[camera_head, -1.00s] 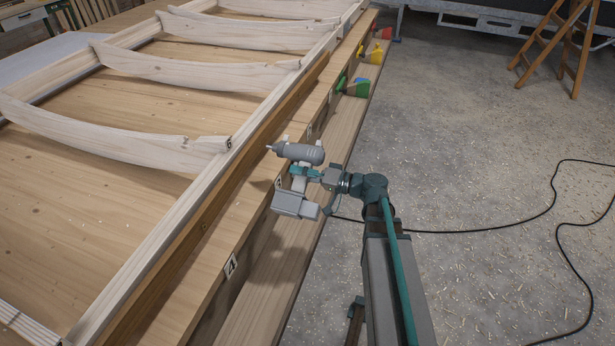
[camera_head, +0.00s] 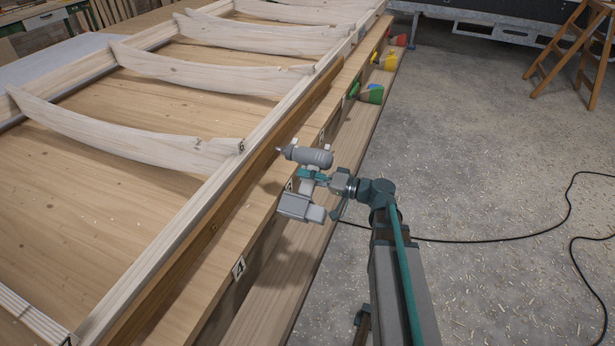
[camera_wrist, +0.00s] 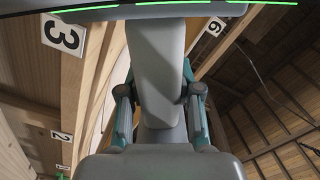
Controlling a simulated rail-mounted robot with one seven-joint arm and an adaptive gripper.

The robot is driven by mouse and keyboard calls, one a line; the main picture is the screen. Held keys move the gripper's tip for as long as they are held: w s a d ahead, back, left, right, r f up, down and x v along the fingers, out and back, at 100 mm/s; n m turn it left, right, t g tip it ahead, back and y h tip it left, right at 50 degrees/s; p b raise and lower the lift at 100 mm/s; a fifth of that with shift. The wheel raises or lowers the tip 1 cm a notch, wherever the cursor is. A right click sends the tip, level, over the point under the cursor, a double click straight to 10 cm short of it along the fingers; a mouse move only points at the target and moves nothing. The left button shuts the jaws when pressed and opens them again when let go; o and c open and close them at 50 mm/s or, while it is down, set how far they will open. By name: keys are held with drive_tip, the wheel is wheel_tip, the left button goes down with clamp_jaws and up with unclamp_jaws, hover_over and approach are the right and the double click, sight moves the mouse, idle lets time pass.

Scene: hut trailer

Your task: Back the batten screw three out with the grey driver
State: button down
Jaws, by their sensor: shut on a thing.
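The grey driver (camera_head: 312,157) is held level above the bench edge in the head view, its thin bit pointing left toward the dark brown batten (camera_head: 190,254). My gripper (camera_head: 312,174) is shut on the driver's grip from below. In the wrist view the grey driver body (camera_wrist: 157,75) stands between the two teal-and-dark fingers of my gripper (camera_wrist: 160,100). The bit tip looks close to the batten, but I cannot tell whether it touches. Batten screw three cannot be made out. A small dark spot, perhaps a screw, shows on the batten near label 4 (camera_head: 239,268).
Label 3 (camera_wrist: 62,35) and label 6 (camera_wrist: 215,27) show in the wrist view. Green (camera_head: 370,94), yellow (camera_head: 385,62) and red tools sit farther along the lower ledge (camera_head: 300,240). Curved pale ribs (camera_head: 130,140) cross the frame. A black cable lies on the floor at right.

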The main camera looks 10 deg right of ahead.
drive_tip(key=shift+w+a+b, duration=0.4)
drive_tip(key=shift+a+b, duration=0.15)
drive_tip(key=shift+a, duration=0.05)
idle(0.4)
drive_tip(key=shift+d+r+b, duration=0.3)
drive_tip(key=shift+d+b, duration=0.05)
drive_tip(key=shift+b, duration=0.35)
idle(1.1)
drive_tip(key=shift+s+d+f+b, duration=0.2)
drive_tip(key=shift+s+d+b, duration=0.35)
drive_tip(key=shift+b, duration=0.5)
idle(1.1)
drive_tip(key=shift+w+a+b, duration=0.3)
drive_tip(key=shift+a+b, duration=0.15)
drive_tip(key=shift+b, duration=0.1)
idle(1.3)
idle(0.4)
